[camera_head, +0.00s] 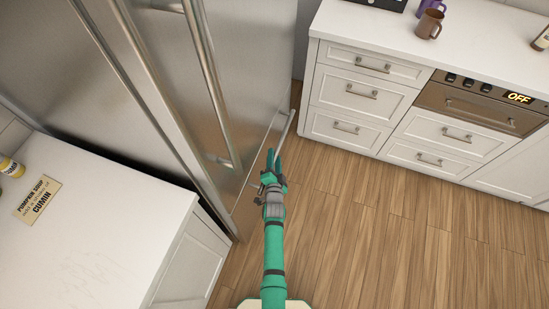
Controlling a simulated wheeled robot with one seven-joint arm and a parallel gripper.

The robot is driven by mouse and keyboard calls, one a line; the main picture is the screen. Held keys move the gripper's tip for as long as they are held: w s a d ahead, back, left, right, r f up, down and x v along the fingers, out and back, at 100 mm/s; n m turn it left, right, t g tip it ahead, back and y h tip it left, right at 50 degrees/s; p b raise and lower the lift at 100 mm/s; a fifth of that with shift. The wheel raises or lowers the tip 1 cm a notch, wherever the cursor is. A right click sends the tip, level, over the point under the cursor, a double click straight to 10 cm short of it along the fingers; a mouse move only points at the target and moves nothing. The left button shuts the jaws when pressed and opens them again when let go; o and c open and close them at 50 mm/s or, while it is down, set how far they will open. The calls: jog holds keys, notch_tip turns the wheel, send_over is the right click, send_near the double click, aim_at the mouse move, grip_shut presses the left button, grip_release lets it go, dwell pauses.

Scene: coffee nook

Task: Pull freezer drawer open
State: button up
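The steel fridge (255,50) stands at the upper left. Its freezer drawer (254,158) is the low front panel, seen steeply from above, and it looks closed. The drawer's bar handle (286,126) runs along that front, slanting towards my gripper. My gripper (274,153) is at the near part of the handle, with its green fingers pointing away from me. A small gap shows between the fingertips. Nothing is seen held in them. The near part of the handle is hidden behind the gripper, and I cannot tell whether they touch.
White drawer cabinets (362,90) and an oven (480,105) line the right back. The wooden floor (400,240) at right is clear.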

jog(key=shift+w, duration=0.1)
jog(key=shift+c, duration=0.4)
grip_shut()
